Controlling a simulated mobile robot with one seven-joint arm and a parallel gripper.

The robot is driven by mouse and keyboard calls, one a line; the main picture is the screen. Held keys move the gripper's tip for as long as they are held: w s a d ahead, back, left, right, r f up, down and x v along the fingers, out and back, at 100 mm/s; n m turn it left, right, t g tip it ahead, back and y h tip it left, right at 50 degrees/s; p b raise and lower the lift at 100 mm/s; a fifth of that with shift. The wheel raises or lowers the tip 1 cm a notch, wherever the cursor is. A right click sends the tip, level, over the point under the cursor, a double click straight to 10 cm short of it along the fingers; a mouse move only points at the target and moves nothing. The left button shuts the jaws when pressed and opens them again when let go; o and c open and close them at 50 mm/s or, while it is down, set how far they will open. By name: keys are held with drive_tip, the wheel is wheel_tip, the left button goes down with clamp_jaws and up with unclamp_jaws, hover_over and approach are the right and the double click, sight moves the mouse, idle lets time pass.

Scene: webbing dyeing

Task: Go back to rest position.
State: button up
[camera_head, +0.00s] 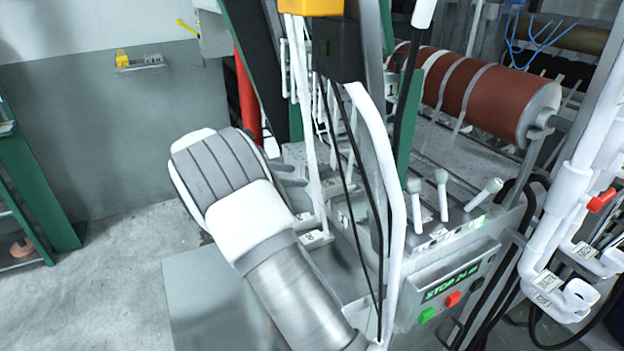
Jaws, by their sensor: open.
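My arm rises from the bottom centre, with a metal-coloured forearm and a white and grey ribbed end. My gripper (292,177) is at the far side of that end, pointing right toward the machine frame. Its grey fingers show only in part, behind the ribbed housing, and they look apart. I see nothing held between them. They are close to the white upright tubes (308,150); I cannot tell whether they touch.
The machine's control panel (455,285) with green and red buttons is right of my arm, below several white-knobbed levers (442,190). A red-brown roller (480,95) lies behind. Black cables (352,190) hang close by. White pipes (570,190) stand right. Open floor (130,270) lies left.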

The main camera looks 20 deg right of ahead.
drive_tip(key=s+d+r+m+g+y, duration=0.1)
drive_tip(key=s+d+r+m+y, duration=0.1)
drive_tip(key=s+r+m+y, duration=0.45)
drive_tip(key=s+d+r+m+y, duration=0.1)
drive_tip(key=s+r+m, duration=0.15)
drive_tip(key=s, duration=0.75)
drive_tip(key=s+a+m+t+y, duration=0.2)
drive_tip(key=s+m, duration=0.3)
drive_tip(key=s, duration=0.5)
drive_tip(key=s+a+m+t+y, duration=0.1)
drive_tip(key=s+m+t+y, duration=0.1)
drive_tip(key=s+m, duration=0.4)
drive_tip(key=s+f+y, duration=0.1)
drive_tip(key=s, duration=0.4)
drive_tip(key=shift+s+a+y, duration=0.3)
drive_tip(key=shift+a+y, duration=0.05)
drive_tip(key=shift+a, duration=0.05)
drive_tip(key=c, duration=0.5)
drive_tip(key=shift+o, duration=0.2)
drive_tip(key=shift+s, duration=0.15)
